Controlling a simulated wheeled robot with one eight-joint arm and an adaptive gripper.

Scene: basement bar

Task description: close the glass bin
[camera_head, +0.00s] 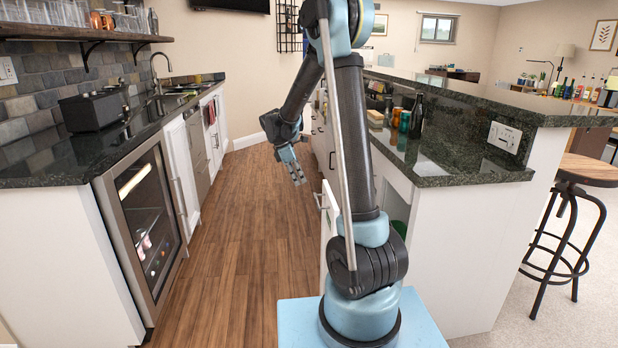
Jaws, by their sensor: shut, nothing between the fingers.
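A white cabinet front with a metal handle (320,201) stands out into the aisle from the right counter, partly hidden behind my arm. Behind it, an opening (397,206) shows under the counter top, with a bit of something green (400,229) inside. This looks like the glass bin, pulled open, but most of it is hidden by my arm. My gripper (299,178) hangs over the aisle, a little left of and above the handle, pointing down. It is shut and empty. It appears apart from the handle.
The left counter (60,165) has a glass-fronted fridge (148,228) below it. The wood floor (235,240) between the counters is clear. Bottles and cans (404,122) stand on the right counter (455,160). A bar stool (570,205) is at the far right.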

